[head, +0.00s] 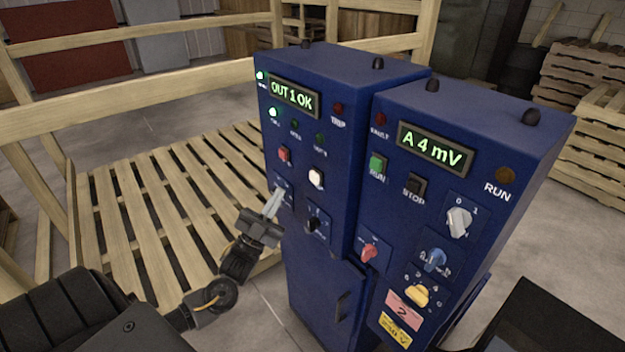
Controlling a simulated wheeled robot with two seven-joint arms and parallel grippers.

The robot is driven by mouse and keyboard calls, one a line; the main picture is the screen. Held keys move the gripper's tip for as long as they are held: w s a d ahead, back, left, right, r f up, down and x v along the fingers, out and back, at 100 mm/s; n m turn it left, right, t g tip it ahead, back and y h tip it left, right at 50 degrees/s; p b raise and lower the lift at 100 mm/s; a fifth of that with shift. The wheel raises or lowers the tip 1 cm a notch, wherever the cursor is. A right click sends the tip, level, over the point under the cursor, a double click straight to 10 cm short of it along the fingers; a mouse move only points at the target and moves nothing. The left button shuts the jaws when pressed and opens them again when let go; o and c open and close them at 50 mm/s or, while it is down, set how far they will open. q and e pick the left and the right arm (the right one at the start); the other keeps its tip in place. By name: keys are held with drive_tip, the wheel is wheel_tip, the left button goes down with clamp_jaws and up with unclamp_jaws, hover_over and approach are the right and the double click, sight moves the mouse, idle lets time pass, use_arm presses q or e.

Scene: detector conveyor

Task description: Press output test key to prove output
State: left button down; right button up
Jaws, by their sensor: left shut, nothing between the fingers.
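The left blue cabinet (310,231) has a lit display (294,97) reading "OUT 1 OK". Below it are a red button (284,154), a white button (317,178) and a black selector (318,224). The small labels are too blurred to tell which control is the output test key. My left gripper (277,194) is shut and empty, its fingertips at the panel's lower left, over a small labelled plate below the red button. The fingers partly hide that plate, and I cannot tell if they touch it. My right gripper is not in view.
The right blue cabinet (478,115) has a display reading "A 4 mV" (435,147), a green RUN button (377,168), a black STOP button (414,187) and several knobs. A slatted wooden pallet (150,225) and rails lie left. Stacked pallets (590,110) stand at back right.

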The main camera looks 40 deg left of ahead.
sight(314, 177)
use_arm(q)
drive_tip(key=w+d+b, duration=0.1)
drive_tip(key=w+d, duration=0.1)
drive_tip(key=w, duration=0.4)
drive_tip(key=shift+w+b, duration=0.25)
drive_tip(key=shift+b, duration=0.05)
idle(0.8)
drive_tip(key=shift+w, duration=0.2)
idle(0.9)
drive_tip(key=shift+w+d, duration=0.1)
drive_tip(key=shift+w, duration=0.1)
